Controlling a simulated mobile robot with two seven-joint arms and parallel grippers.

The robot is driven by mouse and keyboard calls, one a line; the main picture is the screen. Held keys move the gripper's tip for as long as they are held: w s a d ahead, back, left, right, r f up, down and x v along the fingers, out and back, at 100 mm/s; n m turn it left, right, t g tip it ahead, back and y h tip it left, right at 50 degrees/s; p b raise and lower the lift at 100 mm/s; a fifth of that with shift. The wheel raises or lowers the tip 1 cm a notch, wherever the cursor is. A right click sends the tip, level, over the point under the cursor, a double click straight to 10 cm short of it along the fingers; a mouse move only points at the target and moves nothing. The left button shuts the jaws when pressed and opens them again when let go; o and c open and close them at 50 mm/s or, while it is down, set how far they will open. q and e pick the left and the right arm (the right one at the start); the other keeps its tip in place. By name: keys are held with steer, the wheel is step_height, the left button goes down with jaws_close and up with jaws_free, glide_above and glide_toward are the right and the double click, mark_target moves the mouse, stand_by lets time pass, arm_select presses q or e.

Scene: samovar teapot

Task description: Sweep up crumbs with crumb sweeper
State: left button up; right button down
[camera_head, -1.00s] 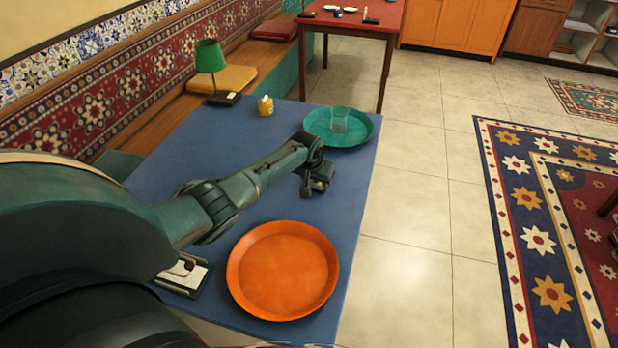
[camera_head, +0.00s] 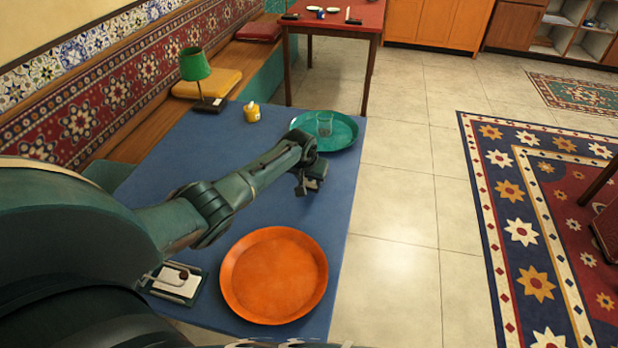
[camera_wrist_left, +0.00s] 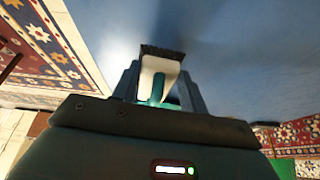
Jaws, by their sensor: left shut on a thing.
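My left gripper (camera_head: 311,180) is low over the blue table, between the orange tray and the green tray. In the left wrist view the gripper (camera_wrist_left: 158,95) is shut on the crumb sweeper (camera_wrist_left: 160,66), which has a white body, dark bristles at its far edge and a teal part between the fingers. The bristles point toward the blue tabletop; I cannot tell whether they touch it. In the head view the sweeper is too small and dark to make out. I can make out no crumbs. My right gripper is not in view.
The blue table (camera_head: 190,165) carries an orange tray (camera_head: 274,275), a green tray (camera_head: 345,135) with a clear glass (camera_head: 324,124), a yellow bottle (camera_head: 252,112), a green lamp (camera_head: 195,68) and a dish with a white card (camera_head: 176,283). The table's left middle is clear.

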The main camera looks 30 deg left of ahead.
arm_select(q)
steer(key=shift+r, duration=1.2)
steer(key=shift+r, duration=0.1)
steer(key=shift+r, duration=1.45)
